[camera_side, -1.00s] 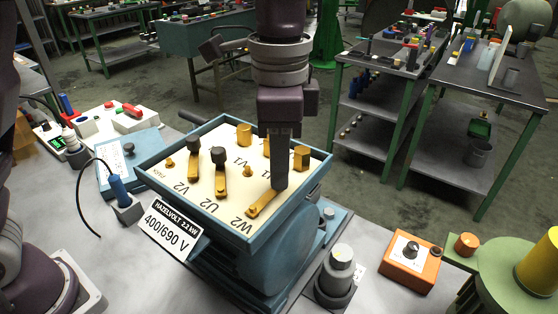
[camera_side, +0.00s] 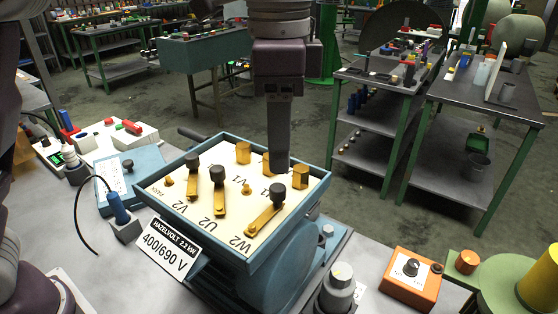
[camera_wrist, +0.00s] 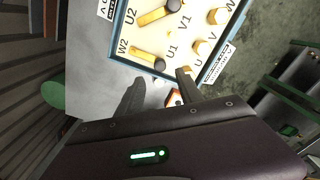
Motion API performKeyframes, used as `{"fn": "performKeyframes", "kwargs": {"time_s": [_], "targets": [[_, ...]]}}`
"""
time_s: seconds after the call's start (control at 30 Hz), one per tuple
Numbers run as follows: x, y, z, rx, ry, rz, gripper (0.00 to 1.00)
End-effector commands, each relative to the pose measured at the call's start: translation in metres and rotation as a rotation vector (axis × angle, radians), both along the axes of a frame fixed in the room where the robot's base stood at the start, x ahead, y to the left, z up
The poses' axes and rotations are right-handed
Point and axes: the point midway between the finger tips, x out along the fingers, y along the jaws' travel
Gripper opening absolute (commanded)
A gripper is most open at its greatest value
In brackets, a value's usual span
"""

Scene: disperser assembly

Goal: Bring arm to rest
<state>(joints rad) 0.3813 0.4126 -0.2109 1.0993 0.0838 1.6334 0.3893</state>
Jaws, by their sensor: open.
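The terminal box (camera_side: 262,246) has a blue rim and a cream panel lettered U2, V2 and W2. Three brass links lie on it: one at V2 (camera_side: 191,192), one at U2 (camera_side: 219,201) and one near W2 (camera_side: 263,220). Each link has a black knob on one end; the W2 link's black knob (camera_side: 279,191) is at its upper right end. My gripper (camera_side: 279,168) is above that knob, apart from it and holding nothing. In the wrist view the two fingers of my gripper (camera_wrist: 160,87) stand apart with nothing between them, beside the box edge.
Brass posts (camera_side: 243,153) rise at the panel's back. An orange box with a knob (camera_side: 411,272) and a grey capped cylinder (camera_side: 339,284) stand to the right on the bench. A blue-handled tool (camera_side: 116,207) stands left of the box.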

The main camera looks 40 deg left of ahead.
Motion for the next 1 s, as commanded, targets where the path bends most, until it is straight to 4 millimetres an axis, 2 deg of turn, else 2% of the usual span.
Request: {"fn": "performKeyframes", "kwargs": {"time_s": [0.27, 0.37, 0.47, 0.53, 0.6, 0.7, 0.83, 1.0], "targets": [[-0.001, 0.001, 0.002, 0.001, -0.001, 0.003, 0.43], [-0.009, 0.021, 0.011, -0.005, -0.041, 0.069, 0.43], [-0.038, 0.068, 0.021, -0.026, -0.136, 0.242, 0.43], [-0.067, 0.106, 0.018, -0.056, -0.214, 0.401, 0.43], [-0.099, 0.137, 0.006, -0.094, -0.285, 0.556, 0.43], [-0.139, 0.166, -0.022, -0.154, -0.366, 0.743, 0.43], [-0.170, 0.182, -0.053, -0.215, -0.431, 0.894, 0.43], [-0.179, 0.186, -0.066, -0.238, -0.451, 0.945, 0.43]]}}
